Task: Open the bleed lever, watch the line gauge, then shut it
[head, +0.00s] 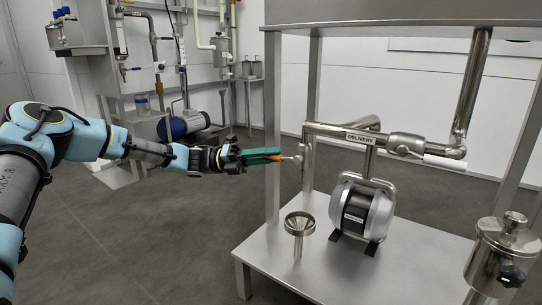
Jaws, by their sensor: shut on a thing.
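The bleed lever (272,168) shows as a small orange piece at the left end of the steel delivery pipe, beside a small steel fitting (297,158). My gripper (273,158) comes in from the left with its green fingers level and is shut on the lever. The fingers hide most of the lever, so its exact angle is hard to tell. A steel funnel (299,224) stands below and apart from the fitting. I cannot make out a line gauge face or its reading.
A pump (362,210) and a steel canister (503,255) stand on the steel stand (268,255). A frame post (272,100) rises close to my gripper. Open floor lies at left.

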